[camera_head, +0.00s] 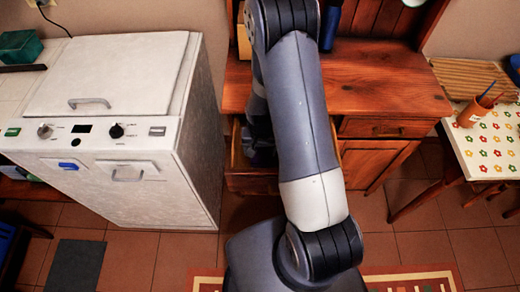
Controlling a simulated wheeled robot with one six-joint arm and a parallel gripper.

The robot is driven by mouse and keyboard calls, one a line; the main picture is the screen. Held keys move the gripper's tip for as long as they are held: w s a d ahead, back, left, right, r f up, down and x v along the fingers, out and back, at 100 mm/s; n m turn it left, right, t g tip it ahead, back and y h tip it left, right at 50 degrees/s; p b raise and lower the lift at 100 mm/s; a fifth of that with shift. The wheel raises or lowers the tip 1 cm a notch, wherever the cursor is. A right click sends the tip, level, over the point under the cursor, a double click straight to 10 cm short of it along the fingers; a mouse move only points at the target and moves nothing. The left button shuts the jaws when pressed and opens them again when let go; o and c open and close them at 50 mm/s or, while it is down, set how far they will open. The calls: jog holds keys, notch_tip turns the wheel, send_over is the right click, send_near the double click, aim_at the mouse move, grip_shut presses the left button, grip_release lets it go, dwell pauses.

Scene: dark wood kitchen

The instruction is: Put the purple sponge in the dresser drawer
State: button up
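The dresser (390,85) is reddish-brown wood and stands behind my arm. Its left drawer (250,184) is pulled open, with the front panel low behind my arm. The far end of my arm reaches down into or just over this drawer. The dark end part around my gripper (262,152) is mostly hidden by my own arm links, and its fingers cannot be made out. No purple sponge shows; whether it is in the gripper or in the drawer cannot be told.
A white top-loading appliance (120,110) stands close left of the open drawer. The dresser's right drawer (384,128) is shut. A small table with a flower-patterned top (490,150) and a terracotta cup (474,112) stands at right. Tiled floor (415,215) is clear between.

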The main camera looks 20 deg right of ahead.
aim_at(260, 152)
jog(key=shift+r, duration=0.15)
notch_tip(260, 152, up, 12)
dwell(0.7)
